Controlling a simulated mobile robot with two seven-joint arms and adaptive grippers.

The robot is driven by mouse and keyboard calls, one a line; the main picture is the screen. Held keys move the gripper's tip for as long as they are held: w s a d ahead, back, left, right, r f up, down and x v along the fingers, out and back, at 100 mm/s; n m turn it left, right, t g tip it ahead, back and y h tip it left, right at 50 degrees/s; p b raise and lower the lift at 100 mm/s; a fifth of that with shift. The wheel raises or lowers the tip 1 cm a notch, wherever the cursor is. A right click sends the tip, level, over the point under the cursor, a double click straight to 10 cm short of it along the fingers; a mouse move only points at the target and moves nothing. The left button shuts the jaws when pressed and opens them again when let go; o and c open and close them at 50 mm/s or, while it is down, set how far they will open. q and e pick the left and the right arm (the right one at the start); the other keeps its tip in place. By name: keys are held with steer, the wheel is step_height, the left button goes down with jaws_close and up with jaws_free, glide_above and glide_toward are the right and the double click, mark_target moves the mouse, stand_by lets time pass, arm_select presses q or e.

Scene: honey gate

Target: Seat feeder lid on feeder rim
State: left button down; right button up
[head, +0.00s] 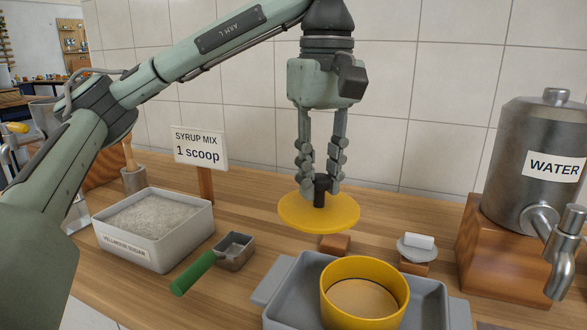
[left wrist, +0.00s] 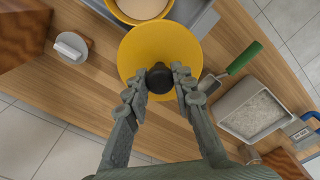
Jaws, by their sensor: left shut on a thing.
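The feeder lid (head: 290,213) is a flat yellow disc with a black knob. My left gripper (head: 320,186) is shut on the knob and holds the lid level above the table, behind the feeder. In the left wrist view the lid (left wrist: 135,48) sits below the gripper (left wrist: 160,80), with its knob between the fingertips. The feeder (head: 364,262) is an open yellow round tub with tan contents, standing in a grey tray (head: 285,280). Its rim is uncovered, and part of it shows in the left wrist view (left wrist: 128,17). My right gripper is not in view.
A white sugar box (head: 150,248) and a green-handled scoop (head: 195,272) are at the left. A sign (head: 200,148) stands behind. A white piece on a small dish (head: 418,245) sits right of the lid. A metal water tank (head: 530,150) on a wooden block is far right.

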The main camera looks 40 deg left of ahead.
arm_select(q)
steer(key=s+d+r+m+p, duration=0.1)
steer(key=s+d+m, duration=0.3)
steer(key=d, duration=0.5)
steer(key=shift+d+r+m+p, duration=0.15)
steer(key=shift+d+m+p, duration=0.1)
steer(key=shift+m+p, duration=0.3)
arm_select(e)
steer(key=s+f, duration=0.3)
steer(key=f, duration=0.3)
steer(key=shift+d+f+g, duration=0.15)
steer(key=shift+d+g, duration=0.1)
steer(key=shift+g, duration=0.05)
arm_select(q)
steer(key=shift+w, duration=0.1)
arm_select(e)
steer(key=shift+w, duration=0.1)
arm_select(q)
steer(key=shift+f+b, duration=1.6)
steer(key=shift+f, duration=0.4)
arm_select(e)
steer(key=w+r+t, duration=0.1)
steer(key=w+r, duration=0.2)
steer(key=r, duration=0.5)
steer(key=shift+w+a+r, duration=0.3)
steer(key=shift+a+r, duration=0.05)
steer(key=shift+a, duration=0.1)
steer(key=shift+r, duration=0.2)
